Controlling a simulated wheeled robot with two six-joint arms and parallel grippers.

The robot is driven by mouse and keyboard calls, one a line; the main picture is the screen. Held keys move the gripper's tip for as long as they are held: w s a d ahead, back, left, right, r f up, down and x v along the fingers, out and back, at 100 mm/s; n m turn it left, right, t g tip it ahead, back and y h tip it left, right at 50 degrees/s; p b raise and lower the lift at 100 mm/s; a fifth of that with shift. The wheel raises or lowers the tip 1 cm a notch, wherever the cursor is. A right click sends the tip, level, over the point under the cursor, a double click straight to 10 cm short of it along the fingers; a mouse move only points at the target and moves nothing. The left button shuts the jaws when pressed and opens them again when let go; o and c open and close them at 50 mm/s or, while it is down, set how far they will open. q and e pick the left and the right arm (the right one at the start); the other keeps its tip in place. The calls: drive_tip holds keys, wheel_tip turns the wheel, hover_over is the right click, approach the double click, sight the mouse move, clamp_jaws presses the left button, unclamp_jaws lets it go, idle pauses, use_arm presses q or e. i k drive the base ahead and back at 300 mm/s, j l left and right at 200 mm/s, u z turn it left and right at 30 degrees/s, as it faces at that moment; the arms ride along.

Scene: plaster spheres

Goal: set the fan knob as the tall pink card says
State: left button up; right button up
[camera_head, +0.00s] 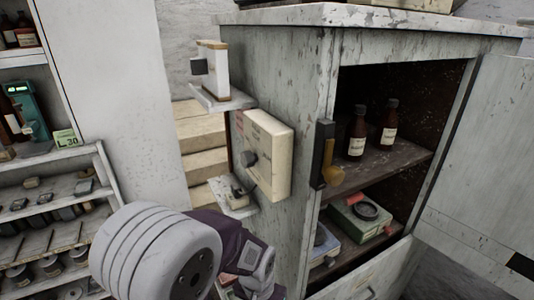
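A cream control box (268,155) is fixed to the side of the grey cabinet. Small red marks show beside the box, too small to read. I see no tall pink card in this view. A thick white and dark purple arm link of mine comes up from the bottom, below the box and apart from the knob. The fingers of both my grippers are out of view.
A small ledge (237,208) with a metal object juts out below the box. Another ledge (222,98) above holds a white switch unit (213,68). The cabinet door (485,170) stands open; brown bottles (357,135) are inside.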

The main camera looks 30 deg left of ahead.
sight(248, 159)
drive_tip(key=k+j+u, duration=0.1)
drive_tip(key=j, duration=0.25)
drive_tip(key=k+j, duration=0.25)
drive_tip(key=k+j+u, duration=0.15)
drive_tip(key=j, duration=0.3)
drive_tip(key=k+j, duration=0.15)
drive_tip(key=j, duration=0.25)
drive_tip(key=l+u, duration=0.05)
